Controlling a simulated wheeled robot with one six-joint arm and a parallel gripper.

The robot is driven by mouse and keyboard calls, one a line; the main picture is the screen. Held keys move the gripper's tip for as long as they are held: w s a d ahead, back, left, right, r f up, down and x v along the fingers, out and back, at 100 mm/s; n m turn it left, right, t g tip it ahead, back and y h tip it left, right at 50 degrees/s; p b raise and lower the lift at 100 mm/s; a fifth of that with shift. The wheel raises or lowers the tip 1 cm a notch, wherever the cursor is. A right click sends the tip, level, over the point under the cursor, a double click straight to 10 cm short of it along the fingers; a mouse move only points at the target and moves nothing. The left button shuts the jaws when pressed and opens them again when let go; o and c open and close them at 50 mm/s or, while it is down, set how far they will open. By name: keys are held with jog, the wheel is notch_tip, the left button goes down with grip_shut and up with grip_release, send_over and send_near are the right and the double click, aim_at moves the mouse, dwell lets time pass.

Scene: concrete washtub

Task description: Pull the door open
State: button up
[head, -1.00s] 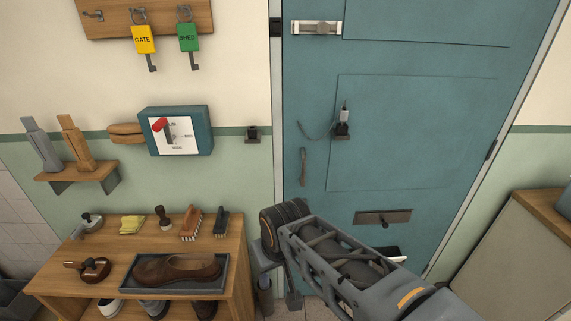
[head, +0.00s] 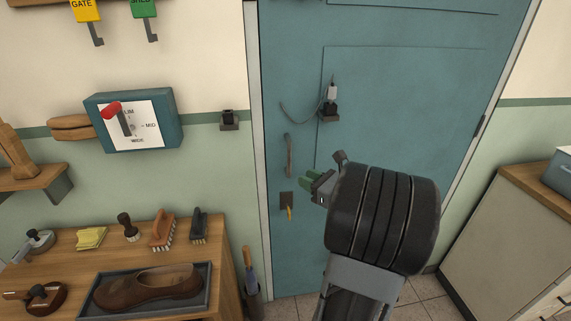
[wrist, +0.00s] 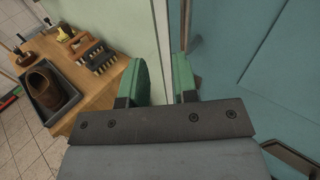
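The teal door (head: 400,130) looks shut in its white frame. A slim vertical pull handle (head: 289,155) is near its left edge. Below the handle is a dark lock plate (head: 286,199) with a yellow key (head: 289,213) in it. My gripper (head: 313,184) is in front of the door, right of and below the handle in the head view, and apart from it there. In the wrist view its two green fingers (wrist: 160,80) stand apart with nothing held between them.
A small pin-like fitting with a cord (head: 331,103) is on the door. Left are a wooden bench (head: 228,260) with a shoe tray and brushes, and a wall box with a red lever (head: 112,109). An umbrella (head: 250,270) stands beside the bench. A cabinet (head: 510,240) is right.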

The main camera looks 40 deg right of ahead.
jog(key=d+m+h, duration=0.1)
jog(key=d, duration=0.1)
send_near(285, 158)
jog(key=shift+m+t, duration=0.4)
jog(key=w+a, duration=0.1)
jog(key=w, duration=0.1)
jog(key=w+a+r, duration=0.1)
jog(key=w, duration=0.1)
jog(key=w+a, duration=0.1)
jog(key=w, duration=0.2)
jog(key=shift+a+r+p, duration=0.3)
jog(key=shift+a+r, duration=0.05)
grip_shut()
